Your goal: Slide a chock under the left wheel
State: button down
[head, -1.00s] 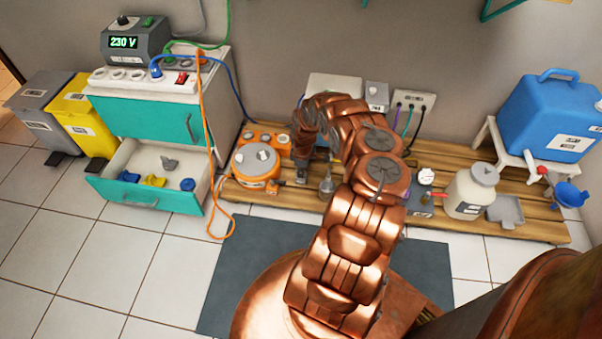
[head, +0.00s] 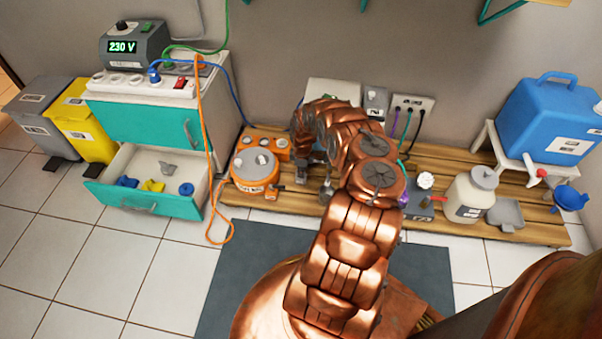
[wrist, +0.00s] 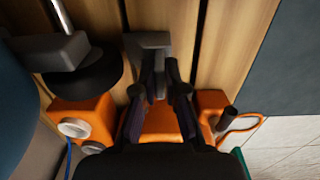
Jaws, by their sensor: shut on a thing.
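My gripper (wrist: 157,88) is shut on a grey piece (wrist: 148,41), which looks like the chock, just above the wooden slats in the wrist view. A dark round disc (wrist: 88,76), possibly the wheel, lies to its left, with a grey bracket (wrist: 52,52) and metal rod over it. The piece and disc appear apart. In the head view my copper arm hides most of that spot, and I cannot make out the chock or a wheel there.
The wooden pallet (head: 455,168) carries an orange unit (head: 256,178) and a white jar (head: 470,198). An orange cable (head: 213,235) trails to the floor. The open drawer (head: 128,205) holds small coloured parts. A blue water container (head: 548,115) stands at right.

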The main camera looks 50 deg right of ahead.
jog(key=shift+w, duration=0.1)
jog(key=c, duration=1.2)
grip_release()
jog(key=shift+o, duration=0.2)
jog(key=shift+r, duration=0.1)
jog(key=shift+d+r+p, duration=0.1)
jog(key=shift+r+p, duration=2.65)
jog(key=shift+r, duration=0.25)
